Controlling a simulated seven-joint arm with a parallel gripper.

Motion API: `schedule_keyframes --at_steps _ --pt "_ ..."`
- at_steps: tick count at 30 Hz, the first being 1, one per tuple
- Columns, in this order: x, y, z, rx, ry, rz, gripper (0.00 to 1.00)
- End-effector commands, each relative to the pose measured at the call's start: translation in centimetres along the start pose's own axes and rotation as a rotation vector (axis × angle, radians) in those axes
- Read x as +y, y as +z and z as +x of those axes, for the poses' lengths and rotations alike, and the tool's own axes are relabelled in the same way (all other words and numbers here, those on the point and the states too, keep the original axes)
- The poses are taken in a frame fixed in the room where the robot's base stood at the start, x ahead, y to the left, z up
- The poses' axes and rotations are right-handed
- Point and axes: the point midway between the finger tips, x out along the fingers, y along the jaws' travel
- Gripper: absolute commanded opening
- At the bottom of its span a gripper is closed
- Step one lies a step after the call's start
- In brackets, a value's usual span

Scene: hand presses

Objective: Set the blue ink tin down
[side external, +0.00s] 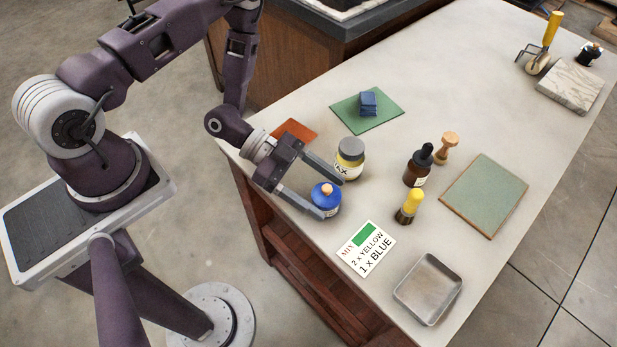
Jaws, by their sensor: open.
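The blue ink tin (326,198) is a small round blue pot with an orange knob on top. It stands upright near the table's front left edge. My gripper (328,197) is open, with one finger on the near side of the tin and the other on its far side. I cannot tell whether either finger touches the tin. The far finger passes close to a yellow jar with a grey lid (350,158).
A mix card (367,248) lies in front of the tin. A metal tray (428,289) and a green board (484,195) lie further right.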

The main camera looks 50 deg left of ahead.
Motion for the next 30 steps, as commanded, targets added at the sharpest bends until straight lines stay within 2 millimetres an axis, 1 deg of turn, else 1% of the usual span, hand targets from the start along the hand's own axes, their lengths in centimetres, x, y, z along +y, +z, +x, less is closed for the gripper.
schedule_keyframes --at_steps 1,3,7,9,12,16,17,19,20,21,22,23,24,25,26,27,29,30 --pt "-0.2 0.0 -1.4 -0.001 -0.006 -0.002 0.71" --pt "-0.2 0.0 -3.4 -0.001 -0.007 -0.002 0.71" --pt "-0.1 0.0 -6.3 -0.001 -0.006 -0.001 0.71" --pt "-0.1 0.0 -7.4 0.000 -0.004 0.000 0.71" --pt "0.0 0.0 -8.2 -0.001 -0.002 0.000 0.71" --pt "-0.2 0.1 -8.4 -0.012 -0.003 0.004 0.71" --pt "-0.6 0.1 -8.5 -0.032 -0.009 0.013 0.71" --pt "-2.4 0.3 -8.8 -0.132 -0.040 0.050 0.71" --pt "-3.7 0.4 -9.2 -0.198 -0.065 0.070 0.71" --pt "-5.7 0.3 -10.0 -0.299 -0.113 0.095 0.71" --pt "-7.3 0.0 -10.9 -0.379 -0.158 0.108 0.71" --pt "-9.0 -0.5 -12.0 -0.458 -0.211 0.114 0.71" --pt "-11.0 -1.5 -13.7 -0.555 -0.292 0.113 0.71" --pt "-12.2 -2.6 -15.1 -0.621 -0.357 0.103 0.71" --pt "-13.2 -3.8 -16.6 -0.679 -0.427 0.087 0.71" --pt "-14.1 -5.8 -18.8 -0.744 -0.525 0.054 0.71" --pt "-14.2 -9.1 -22.1 -0.813 -0.673 -0.025 0.71" --pt "-13.5 -11.4 -24.1 -0.835 -0.768 -0.094 0.71"
